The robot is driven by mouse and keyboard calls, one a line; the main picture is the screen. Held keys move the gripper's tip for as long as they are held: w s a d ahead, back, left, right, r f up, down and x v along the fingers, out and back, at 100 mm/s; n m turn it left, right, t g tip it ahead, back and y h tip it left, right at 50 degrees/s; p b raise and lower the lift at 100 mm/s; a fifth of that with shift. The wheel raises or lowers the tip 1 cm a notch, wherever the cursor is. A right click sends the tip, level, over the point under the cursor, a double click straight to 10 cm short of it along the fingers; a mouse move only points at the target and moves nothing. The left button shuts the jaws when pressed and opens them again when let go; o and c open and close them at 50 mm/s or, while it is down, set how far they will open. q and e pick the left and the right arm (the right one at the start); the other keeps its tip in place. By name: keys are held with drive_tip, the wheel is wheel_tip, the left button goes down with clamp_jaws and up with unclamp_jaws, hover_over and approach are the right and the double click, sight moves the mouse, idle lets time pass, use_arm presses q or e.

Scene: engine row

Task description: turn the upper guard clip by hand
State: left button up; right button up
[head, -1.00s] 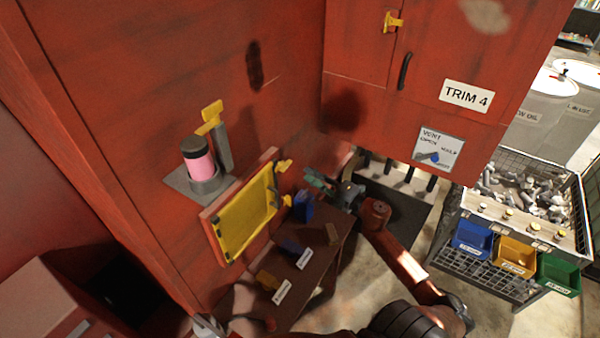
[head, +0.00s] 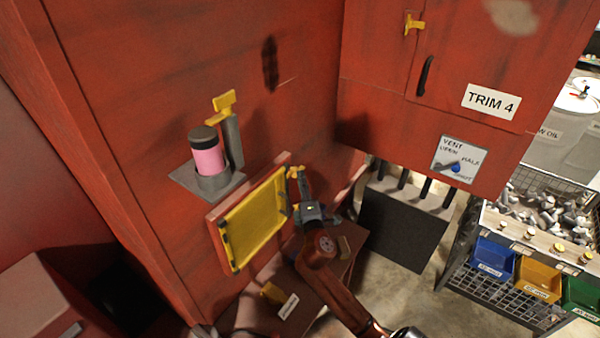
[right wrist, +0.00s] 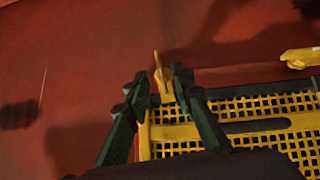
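The yellow guard (head: 254,222) is a framed mesh panel on the red wall, and it also shows in the right wrist view (right wrist: 180,132). The upper guard clip (head: 294,172) is a small yellow tab at its upper right corner. In the right wrist view the clip (right wrist: 161,76) stands between my right gripper's (right wrist: 162,88) dark fingertips. The fingers are partly apart with the clip in the narrow gap; I cannot tell whether they touch it. In the head view my right gripper (head: 302,190) hides the area just below the clip. My left gripper is not in view.
Another yellow tab (right wrist: 300,57) shows at the right in the right wrist view. A small brown table (head: 257,315) is below. Coloured bins (head: 494,258) hang from a wire cart at the right.

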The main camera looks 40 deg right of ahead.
drive_tip(key=shift+x, duration=2.3)
clamp_jaws()
